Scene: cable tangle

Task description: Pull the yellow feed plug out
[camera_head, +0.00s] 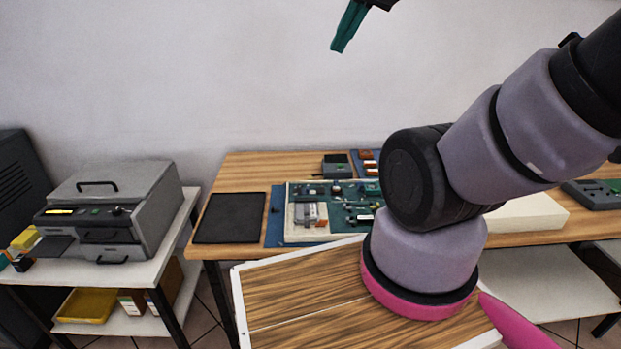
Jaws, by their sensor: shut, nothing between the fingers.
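My gripper (349,26) shows at the top of the head view, its teal fingers shut and empty. It is high up against the wall, well above the bench and touching nothing. A green circuit board assembly (340,225) in a pale frame lies on the bench, with several small parts on it. My arm covers its right side. I cannot make out the yellow feed plug or any cable; they may be hidden behind my arm or too small to tell.
The wooden bench (240,176) carries a black pad (230,217), a blue mat (274,222) and a small dark box (337,166). A grey machine (115,205) stands on a white side table at left. A white block (528,213) lies at right.

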